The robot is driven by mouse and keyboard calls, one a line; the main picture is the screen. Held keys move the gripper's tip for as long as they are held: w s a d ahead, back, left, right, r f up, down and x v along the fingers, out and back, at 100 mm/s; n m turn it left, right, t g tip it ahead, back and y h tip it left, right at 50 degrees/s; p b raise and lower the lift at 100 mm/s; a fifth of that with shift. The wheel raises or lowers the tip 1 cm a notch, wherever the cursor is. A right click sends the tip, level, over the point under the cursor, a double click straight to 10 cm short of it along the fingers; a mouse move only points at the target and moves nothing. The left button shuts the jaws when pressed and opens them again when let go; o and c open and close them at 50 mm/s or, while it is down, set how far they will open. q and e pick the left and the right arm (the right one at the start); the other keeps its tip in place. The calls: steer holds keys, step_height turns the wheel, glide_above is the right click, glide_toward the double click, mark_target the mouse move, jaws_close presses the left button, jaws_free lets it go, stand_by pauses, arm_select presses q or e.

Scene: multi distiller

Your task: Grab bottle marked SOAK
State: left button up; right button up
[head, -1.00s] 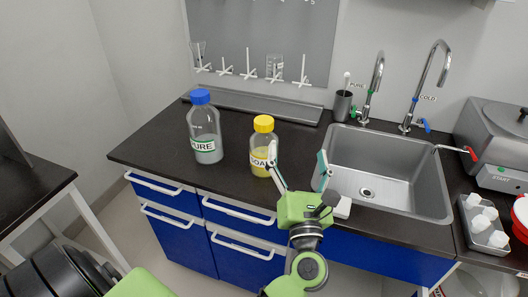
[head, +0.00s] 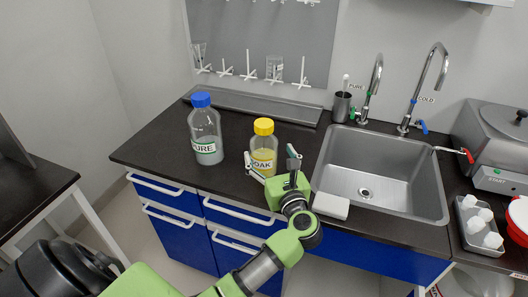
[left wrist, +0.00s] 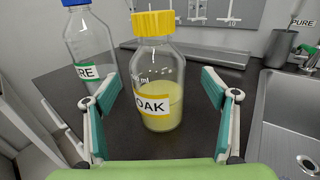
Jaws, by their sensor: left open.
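The SOAK bottle (head: 263,158) is clear glass with a yellow cap, a pale yellow liquid and a white label. It stands upright on the dark counter, left of the sink. In the left wrist view the bottle (left wrist: 157,88) is between and beyond the fingertips, its label partly readable as "OAK". My left gripper (head: 271,164) is open in front of the bottle, one finger on each side, and is not closed on it. The left wrist view shows both open fingers (left wrist: 163,92) with teal pads. My right gripper is not in view.
A blue-capped PURE bottle (head: 206,135) stands to the left of the SOAK bottle. The sink (head: 380,175) with taps is to the right, and a white block (head: 331,205) lies at its front edge. A drying rack (head: 262,45) hangs behind.

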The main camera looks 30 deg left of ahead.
arm_select(q)
steer(key=p+x, duration=0.1)
steer(key=x, duration=0.4)
steer(key=shift+s+a+p, duration=0.1)
steer(key=shift+s+p, duration=0.05)
steer(key=shift+p, duration=0.15)
steer(key=c, duration=1.6)
steer(key=shift+r, duration=0.2)
steer(key=shift+c, duration=1)
